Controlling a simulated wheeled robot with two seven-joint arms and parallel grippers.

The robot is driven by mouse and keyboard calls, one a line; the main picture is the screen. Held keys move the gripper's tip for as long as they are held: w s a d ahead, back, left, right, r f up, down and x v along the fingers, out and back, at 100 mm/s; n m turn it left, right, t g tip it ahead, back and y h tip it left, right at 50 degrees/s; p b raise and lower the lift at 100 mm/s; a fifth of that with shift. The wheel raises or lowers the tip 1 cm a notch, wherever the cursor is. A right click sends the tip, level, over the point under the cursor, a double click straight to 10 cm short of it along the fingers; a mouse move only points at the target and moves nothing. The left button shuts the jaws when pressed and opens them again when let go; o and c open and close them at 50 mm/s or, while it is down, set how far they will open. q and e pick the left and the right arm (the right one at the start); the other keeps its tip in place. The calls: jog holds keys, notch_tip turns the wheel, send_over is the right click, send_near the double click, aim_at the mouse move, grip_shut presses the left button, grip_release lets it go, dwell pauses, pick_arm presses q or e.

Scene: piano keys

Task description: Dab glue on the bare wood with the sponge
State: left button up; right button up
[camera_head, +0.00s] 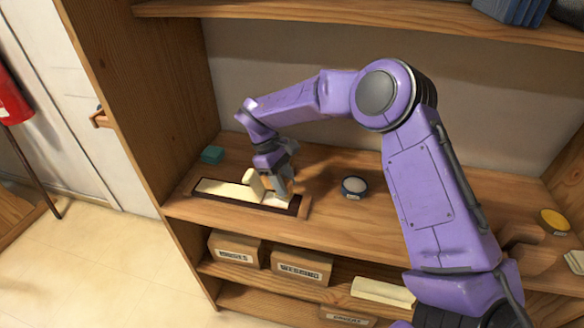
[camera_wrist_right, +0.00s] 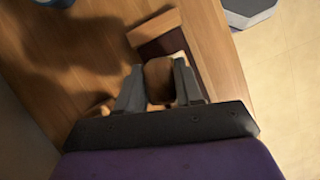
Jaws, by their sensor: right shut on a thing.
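My right gripper (camera_head: 284,190) is low over the right end of a shallow dark-lined wooden tray (camera_head: 305,206). In the wrist view the gripper (camera_wrist_right: 160,82) is shut on a small tan-brown block, which looks like the sponge (camera_wrist_right: 158,76). A long pale key-like piece (camera_head: 222,189) lies in the tray, and a cream block (camera_head: 252,182) stands upright on it just left of the fingers. The fingers hide part of the piece's right end; I cannot tell if the sponge touches it. A dark-rimmed round pot with white contents (camera_head: 354,185) stands to the right. My left gripper is not in view.
A teal block (camera_head: 212,154) sits behind the tray's left end. A yellow round tin (camera_head: 553,221) stands at the far right. The cabinet's side panel (camera_head: 150,110) bounds the left; shelf between tray and pot is clear.

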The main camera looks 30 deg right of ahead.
jog(key=shift+s+f, duration=0.1)
jog(key=shift+s, duration=0.55)
jog(key=shift+s+d+r, duration=0.1)
jog(key=shift+s+r, duration=0.05)
jog(key=shift+r, duration=0.15)
notch_tip(320, 180, up, 3)
jog(key=shift+r+p, duration=0.15)
jog(key=shift+p, duration=0.35)
jog(key=shift+d+r+p, duration=0.2)
jog(key=shift+r+p, duration=0.1)
jog(key=shift+r, duration=0.45)
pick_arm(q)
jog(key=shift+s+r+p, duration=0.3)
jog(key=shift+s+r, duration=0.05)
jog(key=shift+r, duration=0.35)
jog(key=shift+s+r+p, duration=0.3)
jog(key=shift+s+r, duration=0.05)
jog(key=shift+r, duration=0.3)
pick_arm(e)
jog(key=shift+r, duration=1.55)
jog(key=shift+a, duration=0.1)
